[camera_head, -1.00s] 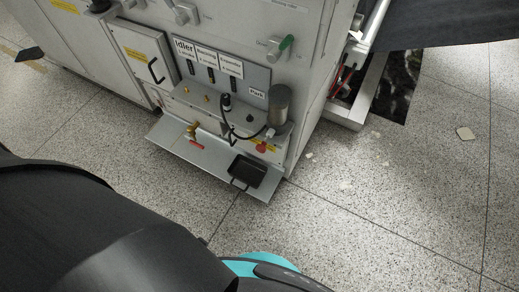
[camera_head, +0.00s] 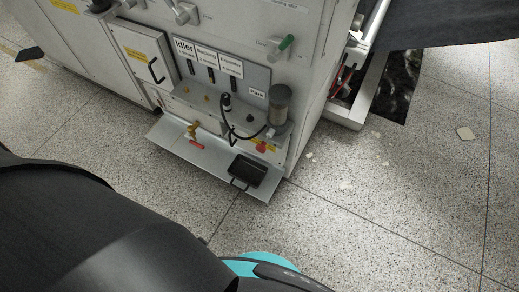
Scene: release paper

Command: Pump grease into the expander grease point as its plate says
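The grease panel on the grey machine holds three white plates: the Idler plate (camera_head: 184,48), a middle plate (camera_head: 206,57) and a right plate (camera_head: 229,64), which seems to read Expander. Their small print is unreadable. Small brass points (camera_head: 206,98) sit on the ledge below. A black hose (camera_head: 231,125) loops from the grease pump's cylinder (camera_head: 279,104) to a dark nozzle (camera_head: 227,101), upright below the right plate. I cannot tell whether it is seated on a point. A Park label (camera_head: 257,92) is beside the cylinder. Neither gripper shows.
A shelf (camera_head: 215,168) juts out below, with a black tray (camera_head: 247,171), a red-handled brass valve (camera_head: 193,133) and a red knob (camera_head: 262,147). Speckled floor (camera_head: 330,225) in front is mostly clear, with paper scraps (camera_head: 466,133).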

